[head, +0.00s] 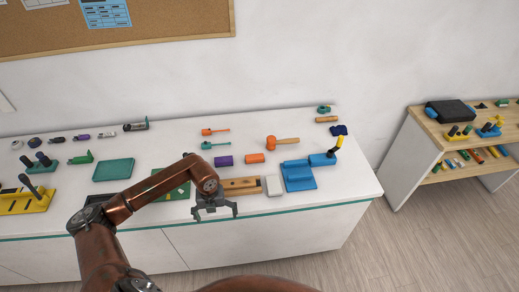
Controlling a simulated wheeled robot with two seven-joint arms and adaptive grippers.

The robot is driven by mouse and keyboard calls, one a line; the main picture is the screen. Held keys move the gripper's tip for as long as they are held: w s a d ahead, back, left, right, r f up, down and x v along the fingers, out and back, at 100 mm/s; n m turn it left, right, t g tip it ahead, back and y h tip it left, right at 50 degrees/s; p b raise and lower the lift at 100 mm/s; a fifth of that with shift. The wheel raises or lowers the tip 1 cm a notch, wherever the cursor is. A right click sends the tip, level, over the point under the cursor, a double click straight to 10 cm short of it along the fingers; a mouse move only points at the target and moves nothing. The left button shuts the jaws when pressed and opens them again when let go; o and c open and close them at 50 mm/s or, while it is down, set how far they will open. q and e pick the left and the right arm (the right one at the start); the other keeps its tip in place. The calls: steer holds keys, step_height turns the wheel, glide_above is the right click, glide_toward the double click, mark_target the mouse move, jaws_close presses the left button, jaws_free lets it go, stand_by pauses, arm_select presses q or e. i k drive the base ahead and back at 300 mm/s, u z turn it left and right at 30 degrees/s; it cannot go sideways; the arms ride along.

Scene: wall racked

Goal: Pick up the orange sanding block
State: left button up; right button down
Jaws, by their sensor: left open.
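The orange sanding block (254,158) is a small block lying on the white worktop (140,220). It is to the right of a similar purple block (223,160) and left of an orange-headed mallet (283,142). My left gripper (215,213) is open, with its fingers spread and nothing between them. It shows over the front part of the worktop, nearer to me than the orange block and apart from it in the picture. My right gripper is not in view.
A wooden-handled tool (240,186) and a white block (273,186) lie close to my left gripper. A blue vise-like tool (300,177) stands to their right. Green trays (113,169) and several small tools are to the left. A wooden shelf unit (425,121) stands at the far right.

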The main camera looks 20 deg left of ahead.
mark_target(257, 158)
steer(key=i, duration=1.4)
